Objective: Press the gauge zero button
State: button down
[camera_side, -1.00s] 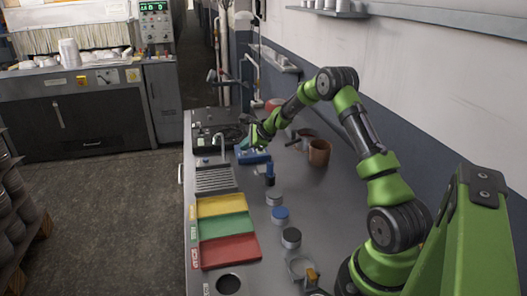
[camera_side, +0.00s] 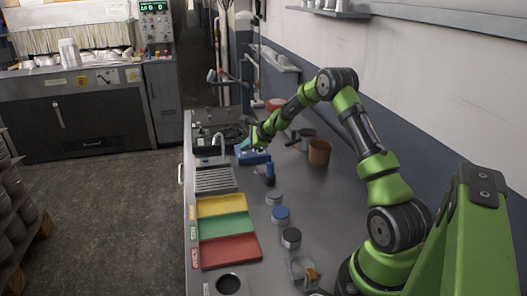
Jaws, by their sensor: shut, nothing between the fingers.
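A small blue device (camera_side: 253,157), which looks like the gauge, sits on the metal bench beyond the coloured trays. My gripper (camera_side: 245,147) is at the far end of my green and black arm, low over the blue device. The fingers look shut and empty. They are small and partly merged with the device in the picture, so I cannot tell whether they touch it. The zero button is too small to make out.
Yellow (camera_side: 221,205), green (camera_side: 224,226) and red (camera_side: 230,251) trays lie along the bench's left side. Several small round pots (camera_side: 281,214) stand right of them. A brown cup (camera_side: 319,152) stands near the wall. A tap (camera_side: 222,146) rises left of the gripper.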

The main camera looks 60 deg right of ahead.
jog(key=shift+r, duration=0.85)
jog(key=shift+r, duration=0.1)
notch_tip(320, 180, up, 5)
jog(key=shift+f, duration=0.1)
dwell(0.6)
